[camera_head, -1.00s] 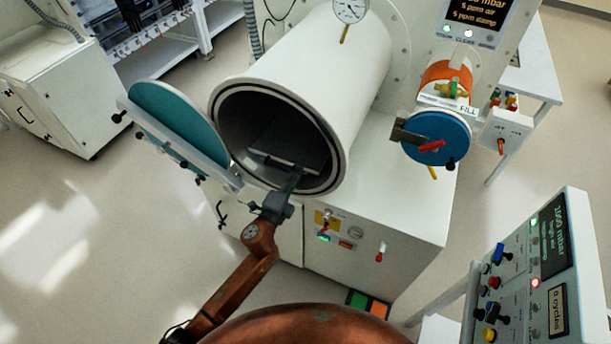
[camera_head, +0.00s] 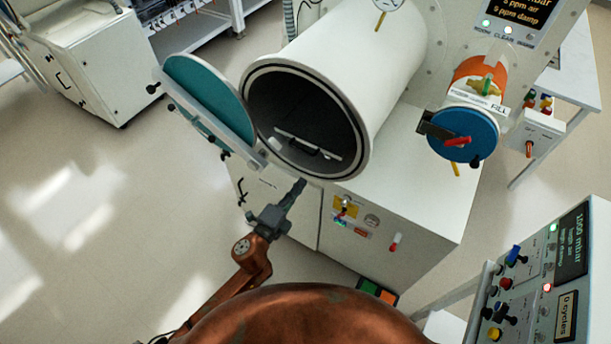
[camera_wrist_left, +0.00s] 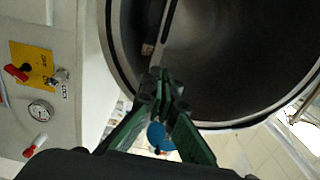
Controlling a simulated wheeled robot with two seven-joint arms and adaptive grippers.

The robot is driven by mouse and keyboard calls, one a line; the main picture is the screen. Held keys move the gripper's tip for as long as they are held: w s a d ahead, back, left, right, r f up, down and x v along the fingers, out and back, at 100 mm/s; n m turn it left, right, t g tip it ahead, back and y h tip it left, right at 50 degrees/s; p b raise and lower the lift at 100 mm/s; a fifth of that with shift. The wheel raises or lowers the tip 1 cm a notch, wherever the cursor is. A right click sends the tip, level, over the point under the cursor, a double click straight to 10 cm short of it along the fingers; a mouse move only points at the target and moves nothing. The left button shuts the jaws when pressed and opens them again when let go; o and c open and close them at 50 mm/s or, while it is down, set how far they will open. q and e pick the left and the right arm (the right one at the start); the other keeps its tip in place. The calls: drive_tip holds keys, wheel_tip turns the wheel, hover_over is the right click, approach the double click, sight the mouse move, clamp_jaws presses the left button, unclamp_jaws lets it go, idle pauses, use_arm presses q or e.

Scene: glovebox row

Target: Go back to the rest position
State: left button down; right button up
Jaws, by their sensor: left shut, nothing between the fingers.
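My left gripper (camera_head: 299,186) is shut and empty, just in front of and below the open mouth of the large white antechamber cylinder (camera_head: 372,75). In the left wrist view its fingers (camera_wrist_left: 161,78) are together before the dark opening. Inside the chamber lies a tray with a dark handle (camera_head: 305,146), apart from the gripper. The round teal door (camera_head: 207,98) stands swung open at the left of the mouth. My right gripper is not in view.
A smaller port with a blue cap (camera_head: 464,136) is at the right. A control panel (camera_head: 530,280) stands at the lower right. A valve with a yellow plate (camera_head: 346,206) is on the cabinet front. Open floor (camera_head: 80,215) lies at the left.

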use_arm(q)
drive_tip(key=shift+s+a, duration=0.2)
drive_tip(key=shift+a, duration=0.05)
